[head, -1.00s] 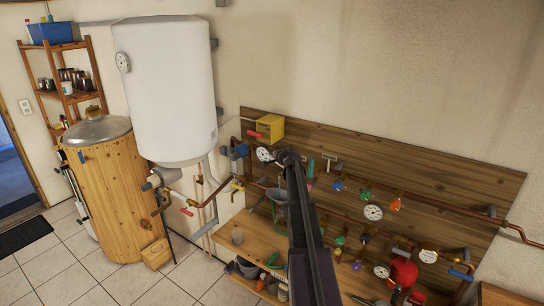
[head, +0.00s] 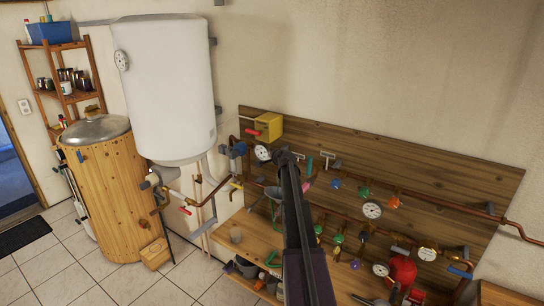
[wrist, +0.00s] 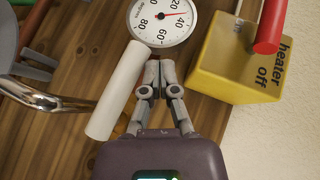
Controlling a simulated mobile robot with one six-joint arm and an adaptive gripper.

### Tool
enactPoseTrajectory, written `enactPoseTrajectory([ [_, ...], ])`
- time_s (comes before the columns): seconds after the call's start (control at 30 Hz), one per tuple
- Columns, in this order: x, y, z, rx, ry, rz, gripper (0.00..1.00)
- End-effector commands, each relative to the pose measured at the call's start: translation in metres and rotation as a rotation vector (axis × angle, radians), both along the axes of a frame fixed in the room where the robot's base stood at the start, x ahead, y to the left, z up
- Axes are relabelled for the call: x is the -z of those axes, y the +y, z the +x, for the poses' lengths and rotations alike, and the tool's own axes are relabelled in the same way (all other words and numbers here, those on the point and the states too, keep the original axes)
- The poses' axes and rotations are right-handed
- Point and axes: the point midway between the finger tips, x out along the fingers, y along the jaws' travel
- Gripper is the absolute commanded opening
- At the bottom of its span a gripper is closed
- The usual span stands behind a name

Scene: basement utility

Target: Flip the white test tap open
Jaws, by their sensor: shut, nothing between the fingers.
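A plain white cylindrical handle (wrist: 118,90), which looks like the white test tap's lever, lies slanted just left of my fingers in the wrist view. My gripper (wrist: 153,74) is shut and empty, its fingertips close beside the handle's right side. I cannot tell whether they touch it. In the head view my gripper (head: 283,157) is at the left part of the wooden pipe board, and my arm hides much of what is around it. The tap's body is not clear in either view.
A round gauge (wrist: 162,20) is just beyond the fingertips. A yellow heater box (wrist: 235,72) with a red lever (wrist: 270,25) is to the right. A curved metal pipe (wrist: 45,101) is at left. More coloured valves and copper pipes cover the board (head: 450,190) to the right.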

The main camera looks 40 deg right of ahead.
Motion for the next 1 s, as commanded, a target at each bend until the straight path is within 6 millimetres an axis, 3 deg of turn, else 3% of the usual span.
enactPoseTrajectory([
  [0.57, -0.003, 0.001, -0.001, 0.000, 0.000, 0.001, 0.00],
  [1.0, -0.032, 0.017, -0.007, 0.002, -0.001, 0.001, 0.00],
])
